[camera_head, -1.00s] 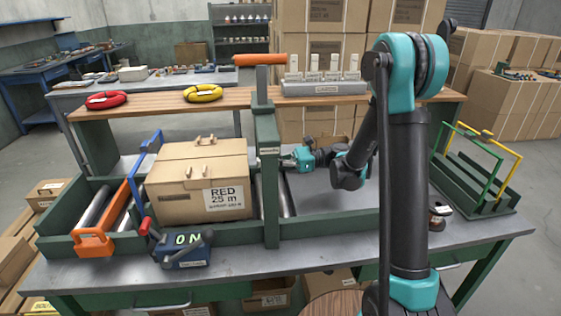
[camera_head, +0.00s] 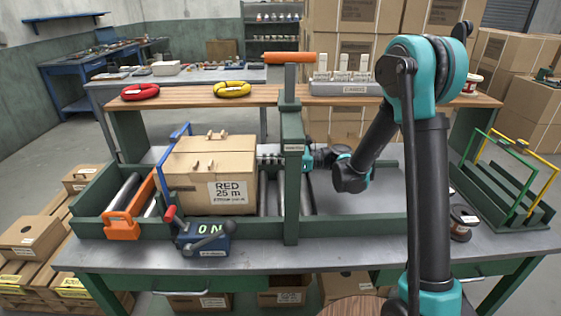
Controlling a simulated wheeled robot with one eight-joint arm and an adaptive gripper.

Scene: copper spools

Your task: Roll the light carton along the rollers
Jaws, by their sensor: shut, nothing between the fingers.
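The light carton (camera_head: 190,180), labelled "RED 25 m", sits upright on the rollers (camera_head: 271,195) left of the green post (camera_head: 291,180). More rollers (camera_head: 122,194) show bare to its left. My gripper (camera_head: 262,155) is shut and empty. It reaches leftward past the post, its fingertips at the carton's upper right side. They look in contact with it, but the exact touch is hard to see. The post hides part of my gripper.
A control box reading "ON" (camera_head: 205,238) is in front. A wooden shelf (camera_head: 185,97) with red and yellow coils runs behind. Green and yellow frames (camera_head: 510,180) stand at right.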

